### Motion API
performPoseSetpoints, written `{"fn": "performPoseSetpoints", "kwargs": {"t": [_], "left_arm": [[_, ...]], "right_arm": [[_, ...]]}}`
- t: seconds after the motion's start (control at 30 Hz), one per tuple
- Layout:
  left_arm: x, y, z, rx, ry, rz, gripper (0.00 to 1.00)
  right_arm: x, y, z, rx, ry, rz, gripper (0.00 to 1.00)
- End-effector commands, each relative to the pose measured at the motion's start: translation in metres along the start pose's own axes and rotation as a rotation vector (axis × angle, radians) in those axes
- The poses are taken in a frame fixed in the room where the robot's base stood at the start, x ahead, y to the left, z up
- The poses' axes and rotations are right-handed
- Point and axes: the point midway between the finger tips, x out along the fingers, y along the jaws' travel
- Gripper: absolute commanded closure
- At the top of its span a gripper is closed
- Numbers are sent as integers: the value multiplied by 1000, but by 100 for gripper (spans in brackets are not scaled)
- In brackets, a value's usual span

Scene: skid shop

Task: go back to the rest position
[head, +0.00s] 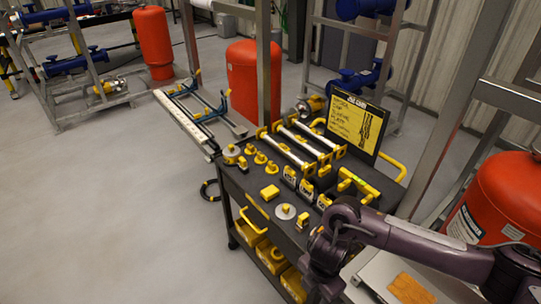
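One purple-grey arm of mine comes in from the right edge and reaches over the near right part of the black cart (232,196). It bends downward above the cart's near right corner, and its lower links run toward the bottom edge of the view. I see no gripper fingers on it, so its gripper is out of view or hidden. My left arm and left gripper do not show.
The cart carries yellow-ended bars, a round disc (286,212), small yellow parts and a yellow sign (357,122). Red tanks (255,82) and (495,200) another red tank stand nearby, with metal posts. Open grey floor (110,210) lies left of the cart.

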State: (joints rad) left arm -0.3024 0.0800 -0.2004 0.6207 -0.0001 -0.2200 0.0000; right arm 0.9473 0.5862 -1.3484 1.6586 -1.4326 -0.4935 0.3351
Motion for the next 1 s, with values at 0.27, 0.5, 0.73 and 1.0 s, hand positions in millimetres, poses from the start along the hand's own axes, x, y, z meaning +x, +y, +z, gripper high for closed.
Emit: {"fn": "performPoseSetpoints", "kwargs": {"t": [0.27,0.5,0.73,1.0], "left_arm": [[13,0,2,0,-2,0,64],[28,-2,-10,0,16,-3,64],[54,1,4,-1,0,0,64],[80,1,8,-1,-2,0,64]], "right_arm": [[36,29,-28,139,145,69,52],[83,66,-51,370,325,160,52],[184,84,-46,821,510,261,52],[350,-20,-14,1450,461,294,52]]}}
